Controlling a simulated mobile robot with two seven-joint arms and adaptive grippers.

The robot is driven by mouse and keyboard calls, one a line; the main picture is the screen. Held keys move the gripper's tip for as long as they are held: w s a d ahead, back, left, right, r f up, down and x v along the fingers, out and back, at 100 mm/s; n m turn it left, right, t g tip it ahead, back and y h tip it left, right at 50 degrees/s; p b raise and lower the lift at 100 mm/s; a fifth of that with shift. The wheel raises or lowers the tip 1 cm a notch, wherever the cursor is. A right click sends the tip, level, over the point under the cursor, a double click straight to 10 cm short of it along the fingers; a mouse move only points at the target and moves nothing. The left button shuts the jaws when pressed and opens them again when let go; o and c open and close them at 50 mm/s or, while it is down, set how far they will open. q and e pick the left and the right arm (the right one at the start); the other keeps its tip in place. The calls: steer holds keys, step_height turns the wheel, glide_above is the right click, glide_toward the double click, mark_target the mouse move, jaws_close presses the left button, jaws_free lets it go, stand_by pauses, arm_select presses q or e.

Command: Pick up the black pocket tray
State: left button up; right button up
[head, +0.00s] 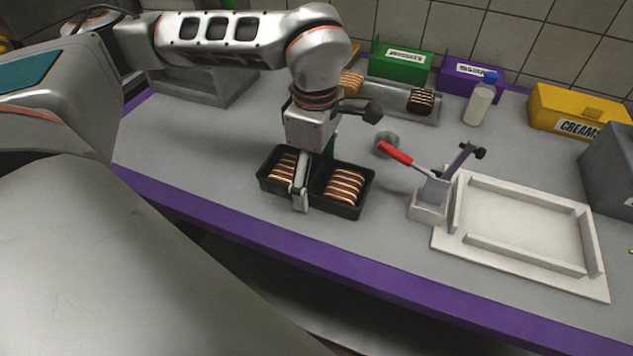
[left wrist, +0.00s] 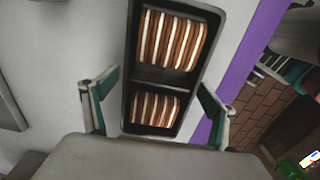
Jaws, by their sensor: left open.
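The black pocket tray (head: 338,209) lies on the grey counter near its front edge. Its two pockets hold rows of brown-and-cream sandwich cookies (head: 344,186). My left gripper (head: 315,172) is open and points down over the tray's middle. One finger is on the tray's near side and the other on its far side. In the left wrist view, the tray (left wrist: 163,81) runs between the two spread fingers (left wrist: 155,108), with small gaps visible. Part of the left pocket and the divider are hidden behind the gripper in the head view. My right gripper is not in view.
A red-handled press (head: 430,200) and a white framed board (head: 520,225) stand to the right. A grey tray (head: 390,93), green box (head: 402,64), purple box (head: 462,80), bottle (head: 480,102) and yellow creams box (head: 570,110) line the back.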

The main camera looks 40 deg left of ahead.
arm_select(q)
steer(key=c, duration=1.1)
steer(key=shift+r, duration=0.1)
steer(key=shift+c, duration=0.2)
